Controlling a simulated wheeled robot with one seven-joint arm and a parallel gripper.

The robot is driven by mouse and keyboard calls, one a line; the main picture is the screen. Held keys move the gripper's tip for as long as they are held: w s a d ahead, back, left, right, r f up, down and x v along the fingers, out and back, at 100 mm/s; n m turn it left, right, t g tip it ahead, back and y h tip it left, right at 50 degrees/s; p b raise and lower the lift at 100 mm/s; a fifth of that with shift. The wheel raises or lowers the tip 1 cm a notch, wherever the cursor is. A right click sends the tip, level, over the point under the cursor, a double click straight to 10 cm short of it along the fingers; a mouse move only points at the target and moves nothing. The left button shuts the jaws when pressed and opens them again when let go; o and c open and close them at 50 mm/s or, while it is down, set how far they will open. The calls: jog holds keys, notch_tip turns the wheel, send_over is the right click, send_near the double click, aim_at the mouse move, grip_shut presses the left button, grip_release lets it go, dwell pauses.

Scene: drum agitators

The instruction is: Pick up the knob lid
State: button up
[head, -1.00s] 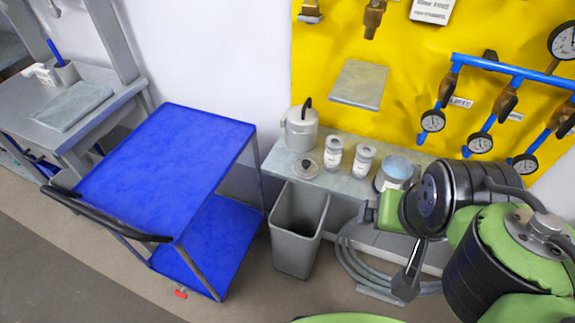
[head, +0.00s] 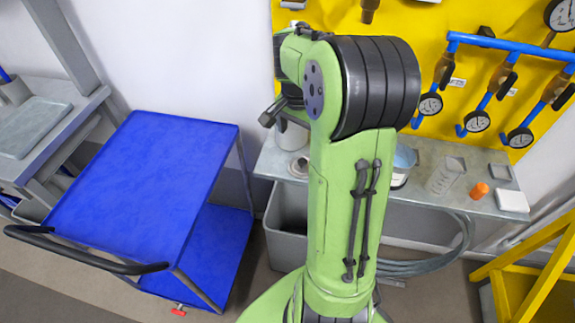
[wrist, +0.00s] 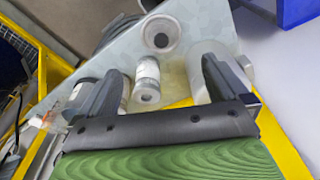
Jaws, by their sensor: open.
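The knob lid (wrist: 161,33) is a pale round disc with a dark knob, lying on the grey bench. In the wrist view it is beyond my fingertips, near the top middle. In the head view only part of the lid (head: 299,168) shows, beside my arm. My gripper (wrist: 163,68) is open and empty, its two dark fingers apart above the bench, with the lid not between them. In the head view my gripper (head: 268,117) shows only partly; my arm hides much of the bench.
A pale canister (head: 291,138) stands close to the lid. White jars (wrist: 147,78) stand below the lid in the wrist view. A blue-topped tub (head: 403,160) and a beaker (head: 446,174) are farther right. A grey bin (head: 283,225) and blue cart (head: 150,185) stand left.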

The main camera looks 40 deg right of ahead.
aim_at(303, 161)
jog(key=f, duration=0.3)
jog(key=f+b, duration=0.1)
jog(key=f, duration=0.1)
jog(key=d+f+b, duration=0.1)
jog(key=f, duration=0.2)
jog(key=shift+w+f, duration=0.15)
jog(key=shift+f, duration=0.15)
jog(key=f, duration=0.1)
jog(key=f+b, duration=0.1)
jog(key=f, duration=0.1)
jog(key=d+f, duration=0.1)
jog(key=shift+w+f, duration=0.25)
jog(key=shift+f, duration=0.05)
jog(key=shift+r, duration=0.1)
